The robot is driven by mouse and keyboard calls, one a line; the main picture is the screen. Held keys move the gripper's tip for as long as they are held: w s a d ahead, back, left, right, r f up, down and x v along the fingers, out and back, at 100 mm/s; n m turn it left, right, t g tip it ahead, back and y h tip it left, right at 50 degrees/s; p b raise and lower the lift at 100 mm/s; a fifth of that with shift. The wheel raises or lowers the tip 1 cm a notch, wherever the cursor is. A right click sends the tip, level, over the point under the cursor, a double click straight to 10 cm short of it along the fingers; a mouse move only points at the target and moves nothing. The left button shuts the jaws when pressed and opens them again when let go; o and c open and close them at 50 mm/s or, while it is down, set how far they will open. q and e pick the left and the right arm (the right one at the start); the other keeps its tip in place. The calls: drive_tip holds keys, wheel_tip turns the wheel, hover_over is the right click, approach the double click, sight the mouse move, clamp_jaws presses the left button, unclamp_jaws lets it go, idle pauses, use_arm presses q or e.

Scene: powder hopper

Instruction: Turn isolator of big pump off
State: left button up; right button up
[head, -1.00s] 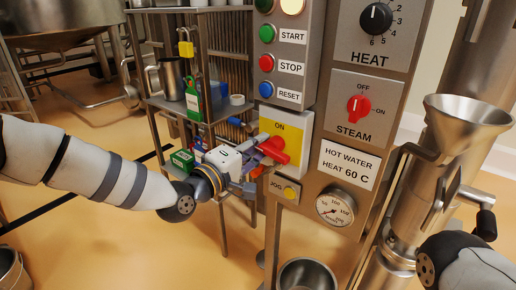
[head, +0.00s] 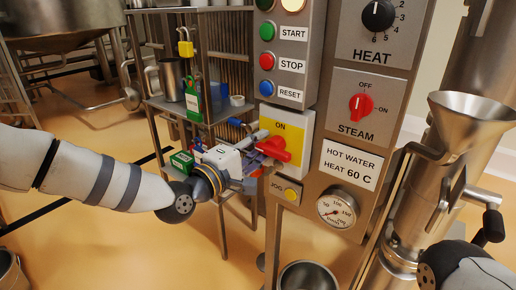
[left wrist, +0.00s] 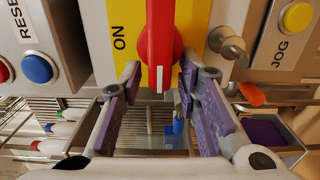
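The big pump's isolator is a red handle (head: 275,150) on a yellow plate (head: 300,132) marked ON, below the RESET button. In the head view the handle lies roughly level. My left gripper (head: 262,148) is at the plate, partly covering the handle's left side. In the left wrist view the purple-padded fingers (left wrist: 160,85) are open, one on each side of the near end of the red handle (left wrist: 160,45), with gaps beside it. A white line marks that end. My right gripper is not in view; only part of my right arm shows at the lower right.
A small metal fitting (left wrist: 228,43) sticks out beside the handle. The yellow JOG button (head: 290,194) is just below the plate, and the blue RESET button (head: 266,88) above. A shelf rack (head: 190,105) with bottles and a jug stands left, close behind my left gripper.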

use_arm(q)
drive_tip(key=shift+s, duration=0.15)
idle(0.5)
drive_tip(key=v, duration=1.1)
drive_tip(key=shift+s+a, duration=0.2)
drive_tip(key=shift+s, duration=0.15)
